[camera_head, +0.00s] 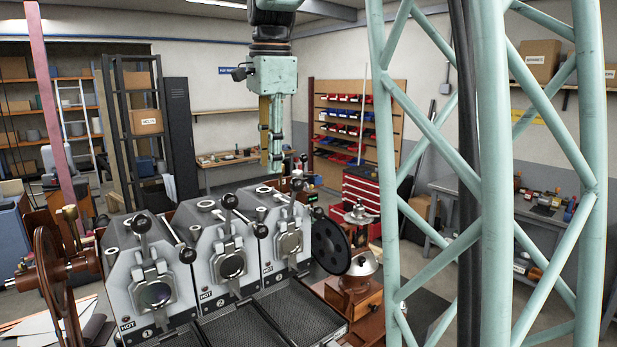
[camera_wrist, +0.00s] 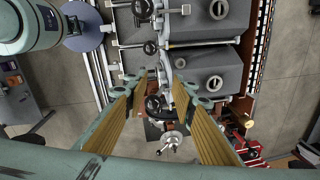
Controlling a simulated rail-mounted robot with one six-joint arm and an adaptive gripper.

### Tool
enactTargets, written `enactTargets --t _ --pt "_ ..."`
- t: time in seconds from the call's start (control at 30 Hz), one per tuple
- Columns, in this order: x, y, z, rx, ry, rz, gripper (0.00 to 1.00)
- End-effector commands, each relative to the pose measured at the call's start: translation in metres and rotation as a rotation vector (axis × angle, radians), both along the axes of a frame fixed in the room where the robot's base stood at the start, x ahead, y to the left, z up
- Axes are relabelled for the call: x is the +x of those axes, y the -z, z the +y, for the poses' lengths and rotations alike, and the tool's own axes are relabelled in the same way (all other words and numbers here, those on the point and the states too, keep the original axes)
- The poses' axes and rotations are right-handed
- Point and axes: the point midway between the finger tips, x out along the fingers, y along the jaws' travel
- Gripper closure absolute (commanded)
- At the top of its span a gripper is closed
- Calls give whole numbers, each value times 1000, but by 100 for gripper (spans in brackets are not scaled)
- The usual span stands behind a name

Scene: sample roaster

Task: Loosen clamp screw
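The sample roaster stands below my gripper, with three grey sloped units numbered 1, 2 and 3 (camera_head: 290,240), each marked HOT, with black ball-ended levers. My gripper (camera_head: 271,160) hangs above and behind the units, pointing down, with nothing between its fingers. In the wrist view my gripper (camera_wrist: 160,88) has its two ribbed tan-padded fingers well apart. A black handwheel (camera_wrist: 153,104) and a metal rod with knobs show below and between them. I cannot tell which small part is the clamp screw. No contact shows.
A coffee grinder (camera_head: 358,225) with a metal hopper and wooden drawer box stands right of the roaster, beside a black wheel (camera_head: 330,247). A brown handwheel (camera_head: 62,285) is at left. A red tool chest (camera_head: 372,190) stands behind. Air around my gripper is clear.

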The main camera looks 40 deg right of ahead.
Motion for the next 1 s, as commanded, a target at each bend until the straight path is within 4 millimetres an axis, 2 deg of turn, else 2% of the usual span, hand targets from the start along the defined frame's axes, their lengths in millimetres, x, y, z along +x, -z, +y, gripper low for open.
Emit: enactTargets --t 0.1,0.5,0.8,1.0 --pt "18 -8 -25 13 110 8 76" --pt "66 -16 -106 55 484 40 76" --pt "92 -13 -169 78 759 64 76" --pt "101 -10 -199 87 892 75 76"
